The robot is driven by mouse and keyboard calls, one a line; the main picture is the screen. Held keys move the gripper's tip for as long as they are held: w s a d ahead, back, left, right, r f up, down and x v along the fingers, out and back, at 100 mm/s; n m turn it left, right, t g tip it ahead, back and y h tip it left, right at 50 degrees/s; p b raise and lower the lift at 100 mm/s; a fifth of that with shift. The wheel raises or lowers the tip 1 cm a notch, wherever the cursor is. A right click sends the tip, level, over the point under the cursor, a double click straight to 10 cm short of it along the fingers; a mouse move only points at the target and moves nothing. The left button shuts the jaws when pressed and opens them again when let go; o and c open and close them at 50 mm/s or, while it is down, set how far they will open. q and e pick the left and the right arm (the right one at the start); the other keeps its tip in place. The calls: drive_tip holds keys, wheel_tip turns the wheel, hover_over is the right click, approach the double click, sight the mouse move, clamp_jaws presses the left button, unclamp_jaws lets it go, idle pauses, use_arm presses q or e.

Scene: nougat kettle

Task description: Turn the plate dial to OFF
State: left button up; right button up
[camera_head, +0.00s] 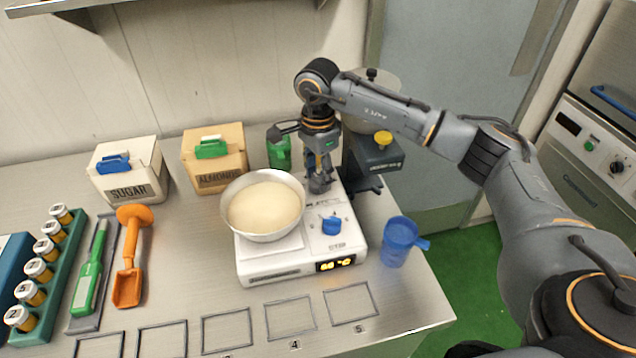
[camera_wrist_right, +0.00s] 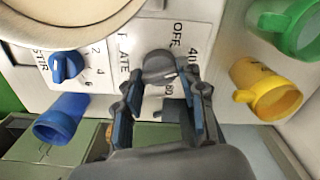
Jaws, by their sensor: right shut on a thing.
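The white hot plate (camera_head: 255,268) stands on the steel counter with a pan of cream-coloured mass (camera_head: 264,208) on it. Its grey plate dial (camera_wrist_right: 160,66) shows in the wrist view beside the printed word PLATE, with OFF and numbers around it. My right gripper (camera_wrist_right: 163,82) is shut on the plate dial, one finger on each side; the dial's pointer direction is hard to tell. In the head view the right gripper (camera_head: 320,184) comes down over the dial and hides it. The blue STIR dial (camera_head: 331,225) is nearer the front, also in the wrist view (camera_wrist_right: 67,67). My left gripper is not in view.
A blue jug (camera_head: 398,243) stands right of the hot plate. A yellow cup (camera_wrist_right: 268,88) and a green jug (camera_wrist_right: 290,25) are close by in the wrist view. Sugar (camera_head: 128,172) and almond (camera_head: 215,160) boxes stand behind left. Several outlined squares on the front counter are empty.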

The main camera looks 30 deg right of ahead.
sight(318, 177)
drive_tip(key=n+b, duration=0.3)
drive_tip(key=n, duration=0.1)
drive_tip(key=shift+f+n, duration=0.1)
drive_tip(key=shift+n, duration=0.2)
drive_tip(key=shift+n+b, duration=1.25)
drive_tip(key=shift+n, duration=1.05)
drive_tip(key=shift+r, duration=0.2)
drive_tip(key=o, duration=1.2)
drive_tip(key=shift+c, duration=0.2)
drive_tip(key=shift+r, duration=0.2)
wheel_tip(318, 177, up, 12)
drive_tip(key=shift+f, duration=0.25)
